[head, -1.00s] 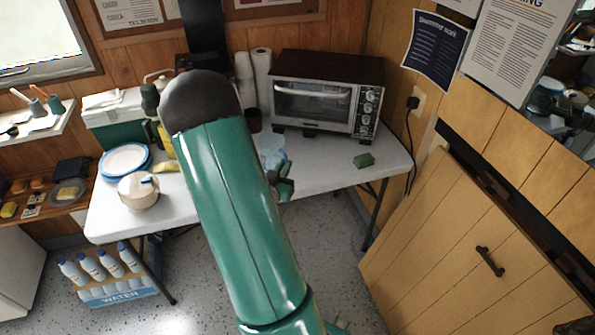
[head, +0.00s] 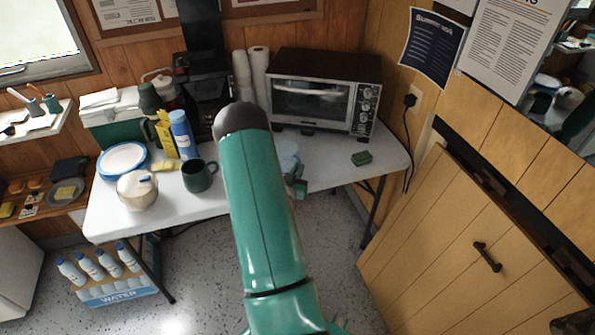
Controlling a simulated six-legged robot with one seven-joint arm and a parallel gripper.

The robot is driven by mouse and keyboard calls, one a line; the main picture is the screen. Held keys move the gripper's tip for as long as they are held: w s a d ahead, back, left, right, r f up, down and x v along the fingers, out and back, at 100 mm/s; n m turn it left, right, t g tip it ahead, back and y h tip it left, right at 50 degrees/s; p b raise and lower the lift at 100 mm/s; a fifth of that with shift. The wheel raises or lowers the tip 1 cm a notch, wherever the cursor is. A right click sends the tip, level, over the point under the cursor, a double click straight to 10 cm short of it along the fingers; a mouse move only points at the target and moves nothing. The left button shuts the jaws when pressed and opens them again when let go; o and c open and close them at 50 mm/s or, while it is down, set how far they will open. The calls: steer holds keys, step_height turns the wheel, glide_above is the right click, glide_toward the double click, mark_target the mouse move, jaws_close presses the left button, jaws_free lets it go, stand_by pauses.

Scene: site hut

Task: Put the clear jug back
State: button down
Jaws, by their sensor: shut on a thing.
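The clear jug (head: 289,154) shows as a pale bluish, see-through shape just right of my green arm, over the white table in front of the toaster oven. My arm hides its left part. My gripper (head: 297,182) is a small dark and green shape at the jug's lower right, mostly hidden behind my arm. It is shut on the jug. I cannot tell whether the jug touches the table.
The toaster oven (head: 325,92) stands behind. The table (head: 325,172) is clear between jug and sponge.

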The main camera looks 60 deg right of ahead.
steer(key=shift+f, duration=0.2)
steer(key=c, duration=1.5)
jaws_free()
steer(key=shift+r, duration=0.15)
steer(key=a, duration=0.4)
steer(key=s+a, duration=0.1)
steer(key=a, duration=0.7)
steer(key=shift+s, duration=0.35)
steer(key=shift+w, duration=0.1)
